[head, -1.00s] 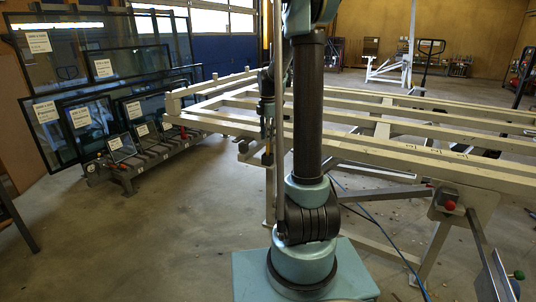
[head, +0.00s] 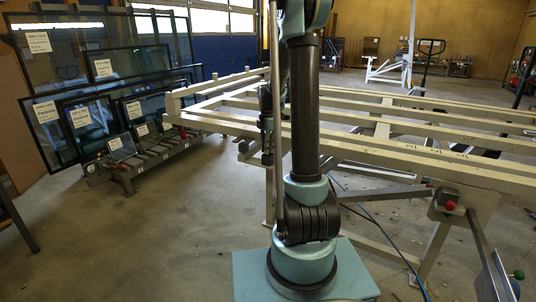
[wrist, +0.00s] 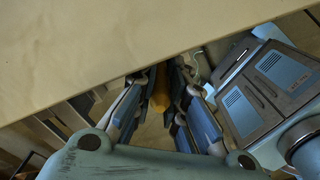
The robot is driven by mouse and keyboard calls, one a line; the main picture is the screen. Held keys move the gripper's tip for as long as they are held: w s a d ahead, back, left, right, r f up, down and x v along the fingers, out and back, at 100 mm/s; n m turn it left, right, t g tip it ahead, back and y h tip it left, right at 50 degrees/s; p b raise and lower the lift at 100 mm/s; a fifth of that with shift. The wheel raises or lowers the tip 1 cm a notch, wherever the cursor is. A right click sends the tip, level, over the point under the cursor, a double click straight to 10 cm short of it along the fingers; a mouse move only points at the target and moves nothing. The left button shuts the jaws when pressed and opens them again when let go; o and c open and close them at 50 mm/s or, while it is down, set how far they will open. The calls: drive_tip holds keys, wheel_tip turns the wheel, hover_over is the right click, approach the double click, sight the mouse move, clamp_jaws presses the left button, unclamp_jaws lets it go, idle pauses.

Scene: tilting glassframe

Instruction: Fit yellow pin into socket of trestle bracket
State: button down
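The yellow pin (wrist: 160,90) shows in the wrist view between the fingertips of my gripper (wrist: 167,82), close against the dark pads. The fingers appear shut on it, and its far end is hidden by the pale beam. In the head view my gripper (head: 267,150) points down beside the left end of the pale tilting frame (head: 370,140), partly behind my arm. No yellow shows there now. The trestle bracket and its socket cannot be made out in either view.
A pale beam (wrist: 100,50) fills the top of the wrist view, close to my fingers. Glass panes (head: 90,110) lean on a rack at the left. A bracket plate with a red knob (head: 450,204) is at the right. Open floor lies front left.

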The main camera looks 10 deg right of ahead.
drive_tip(key=shift+r, duration=0.15)
wheel_tip(320, 180, up, 9)
drive_tip(key=shift+a+r, duration=0.1)
drive_tip(key=w+a+r, duration=0.4)
drive_tip(key=w+a, duration=0.4)
drive_tip(key=a, duration=0.2)
drive_tip(key=shift+s+a+f, duration=0.1)
drive_tip(key=shift+f, duration=2.3)
drive_tip(key=shift+s+a+f, duration=0.1)
drive_tip(key=shift+f, duration=2.25)
drive_tip(key=shift+s+f, duration=0.1)
drive_tip(key=shift+f, duration=0.15)
drive_tip(key=c, duration=1.9)
unclamp_jaws()
drive_tip(key=shift+s, duration=0.1)
drive_tip(key=shift+c, duration=0.2)
drive_tip(key=shift+w+f, duration=0.2)
